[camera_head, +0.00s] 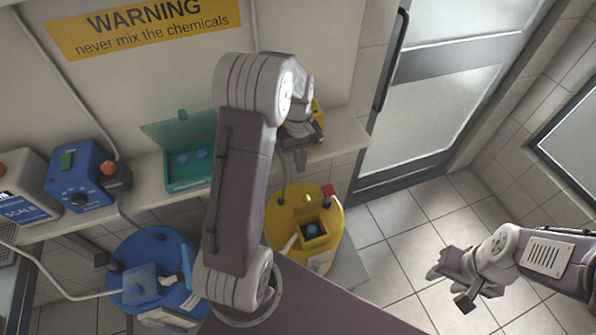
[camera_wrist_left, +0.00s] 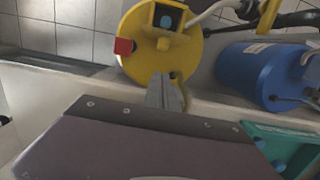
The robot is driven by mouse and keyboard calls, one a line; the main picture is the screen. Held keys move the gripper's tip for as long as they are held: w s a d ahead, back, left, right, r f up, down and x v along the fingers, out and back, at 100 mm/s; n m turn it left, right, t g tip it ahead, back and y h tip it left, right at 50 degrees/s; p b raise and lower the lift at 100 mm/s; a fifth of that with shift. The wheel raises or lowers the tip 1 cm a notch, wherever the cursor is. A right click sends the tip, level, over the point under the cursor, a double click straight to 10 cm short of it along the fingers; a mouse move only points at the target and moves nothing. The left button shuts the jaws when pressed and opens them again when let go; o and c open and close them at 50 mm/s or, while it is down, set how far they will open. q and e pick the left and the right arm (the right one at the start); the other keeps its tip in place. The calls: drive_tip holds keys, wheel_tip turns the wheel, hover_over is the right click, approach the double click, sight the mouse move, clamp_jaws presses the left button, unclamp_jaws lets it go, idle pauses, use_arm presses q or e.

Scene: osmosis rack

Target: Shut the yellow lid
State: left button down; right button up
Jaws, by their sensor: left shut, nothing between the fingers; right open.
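A yellow piece (camera_head: 318,110) shows at the back of the shelf, mostly hidden behind my left wrist; I cannot tell whether it is the yellow lid. A round yellow tank (camera_head: 279,222) stands below the shelf, with a square box on top that is open and shows a blue round part (camera_head: 311,229) inside. The tank also shows in the left wrist view (camera_wrist_left: 180,58). My left gripper (camera_head: 301,160) is shut and empty at the shelf's front edge, above and behind the tank. Its fingers also show in the wrist view (camera_wrist_left: 163,92). My right gripper (camera_head: 449,288) is open and empty over the floor.
A teal box (camera_head: 190,184) with its lid raised stands on the shelf left of my left arm. A blue device (camera_head: 80,178) stands further left. A blue tank (camera_head: 140,250) is left of the yellow tank. The tiled floor at right is clear, before a glass door (camera_head: 440,95).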

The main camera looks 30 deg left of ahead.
sight(306, 204)
use_arm(q)
wheel_tip(306, 204, down, 9)
drive_tip(key=s+d, duration=0.1)
drive_tip(key=shift+s+d+f, duration=0.15)
drive_tip(key=shift+s+d, duration=0.05)
drive_tip(key=shift+s, duration=0.15)
use_arm(e)
drive_tip(key=shift+s+d+r, duration=0.15)
drive_tip(key=shift+s+d, duration=0.3)
drive_tip(key=shift+s+d, duration=0.1)
drive_tip(key=shift+d, duration=0.05)
